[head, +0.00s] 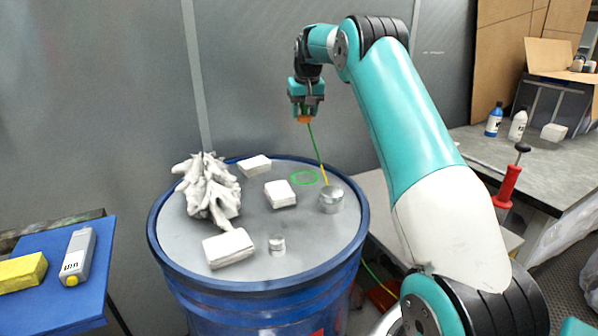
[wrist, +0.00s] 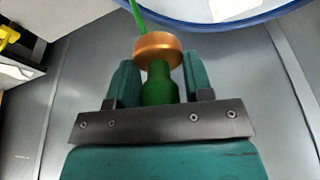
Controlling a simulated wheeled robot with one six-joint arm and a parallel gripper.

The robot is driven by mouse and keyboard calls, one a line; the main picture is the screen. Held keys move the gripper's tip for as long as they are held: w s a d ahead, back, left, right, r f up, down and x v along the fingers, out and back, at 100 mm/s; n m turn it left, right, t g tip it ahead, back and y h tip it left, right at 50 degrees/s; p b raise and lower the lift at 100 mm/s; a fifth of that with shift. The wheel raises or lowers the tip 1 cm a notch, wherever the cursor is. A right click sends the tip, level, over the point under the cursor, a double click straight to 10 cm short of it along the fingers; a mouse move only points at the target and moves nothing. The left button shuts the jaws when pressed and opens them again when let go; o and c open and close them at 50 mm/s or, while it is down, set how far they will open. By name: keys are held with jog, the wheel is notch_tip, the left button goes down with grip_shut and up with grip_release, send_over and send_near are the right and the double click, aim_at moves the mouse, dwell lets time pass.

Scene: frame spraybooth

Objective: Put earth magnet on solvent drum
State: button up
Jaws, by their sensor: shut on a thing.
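My gripper (head: 305,108) is shut on the earth magnet, a copper-coloured disc (wrist: 157,48) with a green grip between the fingers. In the head view the orange end of the magnet (head: 304,119) hangs below the fingers, in the air above the far part of the solvent drum. A green and yellow cable (head: 318,153) runs down from it towards the lid. The solvent drum (head: 262,292) is blue with a grey lid and raised rim; its rim also shows in the wrist view (wrist: 225,24). A green ring (head: 305,178) is marked on the lid and looks empty.
On the lid are a heap of crumpled white cloth (head: 210,188), white blocks (head: 228,248), a large metal cap (head: 331,200) and a small one (head: 277,244). A blue table (head: 70,285) stands left, a bench (head: 540,160) right. A grey wall is behind.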

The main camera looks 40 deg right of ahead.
aim_at(303, 175)
notch_tip(303, 175, down, 18)
jog(key=p, duration=0.2)
jog(key=shift+f+p, duration=0.2)
jog(key=shift+p, duration=0.1)
jog(key=shift+f, duration=0.2)
jog(key=o, duration=1.1)
jog(key=shift+s, duration=0.1)
jog(key=shift+c, duration=0.2)
